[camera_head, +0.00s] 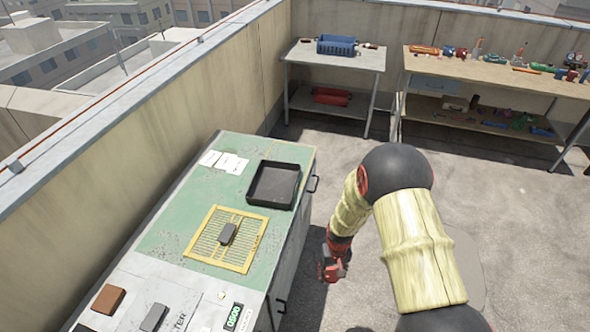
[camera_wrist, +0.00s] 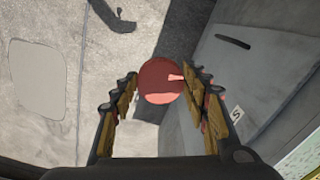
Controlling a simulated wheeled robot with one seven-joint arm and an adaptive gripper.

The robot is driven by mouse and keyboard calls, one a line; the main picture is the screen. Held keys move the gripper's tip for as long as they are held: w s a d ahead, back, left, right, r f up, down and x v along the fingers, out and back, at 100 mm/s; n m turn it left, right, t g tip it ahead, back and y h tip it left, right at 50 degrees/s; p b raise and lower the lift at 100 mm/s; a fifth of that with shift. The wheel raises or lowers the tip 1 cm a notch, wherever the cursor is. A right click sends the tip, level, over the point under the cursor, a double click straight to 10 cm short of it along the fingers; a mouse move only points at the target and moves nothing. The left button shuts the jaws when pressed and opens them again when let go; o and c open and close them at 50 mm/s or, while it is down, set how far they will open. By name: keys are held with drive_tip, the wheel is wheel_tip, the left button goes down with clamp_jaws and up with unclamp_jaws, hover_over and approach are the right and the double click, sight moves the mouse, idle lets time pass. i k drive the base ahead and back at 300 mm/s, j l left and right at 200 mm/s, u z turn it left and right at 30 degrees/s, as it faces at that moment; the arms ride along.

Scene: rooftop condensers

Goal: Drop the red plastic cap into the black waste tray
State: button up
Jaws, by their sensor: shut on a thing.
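The red plastic cap (camera_wrist: 161,81) shows in the wrist view as a round red disc between the fingertips of my gripper (camera_wrist: 160,88). My gripper is shut on it. In the head view my gripper (camera_head: 331,268) hangs beside the right side of the green-topped cabinet, over the floor; the cap cannot be made out there. The black waste tray (camera_head: 270,203) lies on the cabinet's far right corner and looks empty. My gripper is apart from the tray, nearer to me and to its right.
Two benches stand at the back.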

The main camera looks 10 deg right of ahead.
sight(279, 186)
drive_tip(key=i+l, duration=0.2)
drive_tip(key=i+l+u, duration=0.15)
drive_tip(key=l, duration=0.3)
drive_tip(key=i+l, duration=0.15)
drive_tip(key=l, duration=0.15)
drive_tip(key=i+l+u, duration=0.15)
drive_tip(key=l, duration=0.2)
drive_tip(key=i+l, duration=0.15)
drive_tip(key=l, duration=0.2)
drive_tip(key=i+l+u, duration=0.1)
drive_tip(key=l, duration=0.3)
